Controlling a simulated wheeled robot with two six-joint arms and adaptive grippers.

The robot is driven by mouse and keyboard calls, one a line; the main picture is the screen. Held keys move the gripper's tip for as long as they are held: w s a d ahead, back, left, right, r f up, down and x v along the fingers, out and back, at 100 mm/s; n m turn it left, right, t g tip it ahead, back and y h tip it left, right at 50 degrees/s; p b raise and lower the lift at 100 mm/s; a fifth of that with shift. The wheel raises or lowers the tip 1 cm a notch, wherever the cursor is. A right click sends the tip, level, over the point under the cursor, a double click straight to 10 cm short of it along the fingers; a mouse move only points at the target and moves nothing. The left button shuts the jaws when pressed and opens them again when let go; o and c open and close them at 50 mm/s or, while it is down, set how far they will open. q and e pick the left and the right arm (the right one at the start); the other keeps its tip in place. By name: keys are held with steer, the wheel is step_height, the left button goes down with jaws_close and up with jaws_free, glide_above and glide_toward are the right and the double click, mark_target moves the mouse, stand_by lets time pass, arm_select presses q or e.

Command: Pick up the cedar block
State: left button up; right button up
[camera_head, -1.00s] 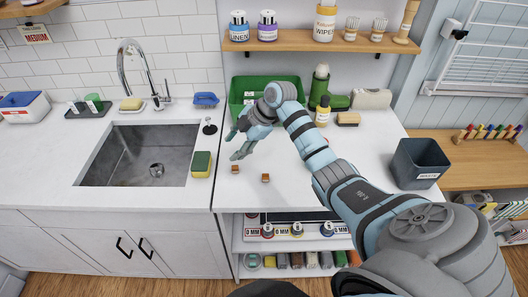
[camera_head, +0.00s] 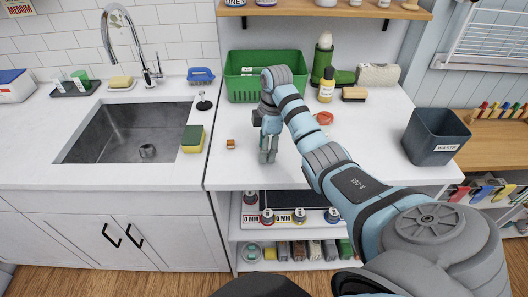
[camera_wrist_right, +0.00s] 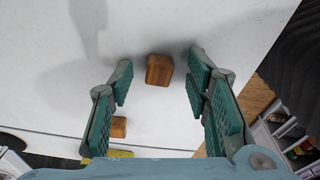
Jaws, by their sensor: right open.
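Two small reddish-brown wooden blocks lie on the white counter; I cannot tell by label which is cedar. One block (camera_wrist_right: 159,69) shows in the right wrist view between the fingers, toward their tips; in the head view it is hidden behind my gripper. The other block (camera_head: 231,143) lies to the left in the head view, and in the wrist view it (camera_wrist_right: 119,127) is beside the left-hand finger. My right gripper (camera_head: 268,156) points down over the counter, open and empty; its green-padded fingers (camera_wrist_right: 160,85) are wide apart. My left gripper is out of view.
A green crate (camera_head: 240,88) stands behind the gripper. A sponge (camera_head: 193,138) and sink (camera_head: 125,135) are to the left. A dark waste bin (camera_head: 434,138), a yellow bottle (camera_head: 327,85) and a brush (camera_head: 354,94) are to the right. The counter's front edge is close.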

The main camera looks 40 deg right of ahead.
steer(key=shift+w, duration=0.1)
steer(key=c, duration=0.8)
